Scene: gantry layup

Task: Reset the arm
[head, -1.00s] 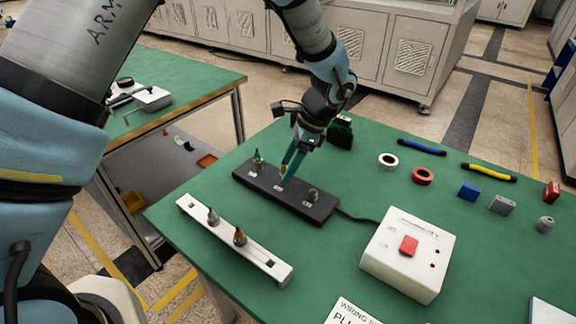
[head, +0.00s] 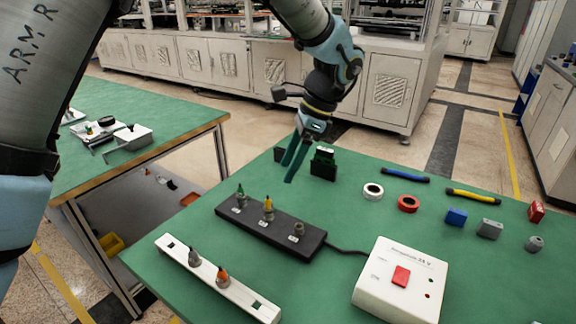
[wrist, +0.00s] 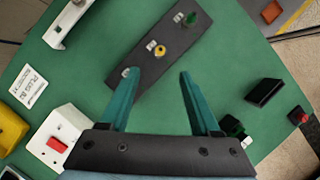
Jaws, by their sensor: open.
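My gripper (head: 292,160) is open and empty, raised above the green table beyond the black strip. The black strip (head: 262,228) holds a green-topped plug, a yellow-topped plug (head: 268,208) in the middle and a grey piece (head: 297,231) at the right end. In the wrist view the open teal fingers (wrist: 155,95) have bare green table between them, and the black strip (wrist: 172,62) lies past them. The yellow-topped plug (wrist: 159,50) and the green-topped plug (wrist: 190,19) stand in it. The strip's near end is partly hidden by the left finger.
A white rail (head: 218,283) with two plugs lies in front of the strip. A white box with a red button (head: 401,276) stands to its right. Tape rolls (head: 373,191), blue and yellow pieces and small blocks (head: 456,217) lie at the right. Dark holders (head: 323,163) stand behind my gripper.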

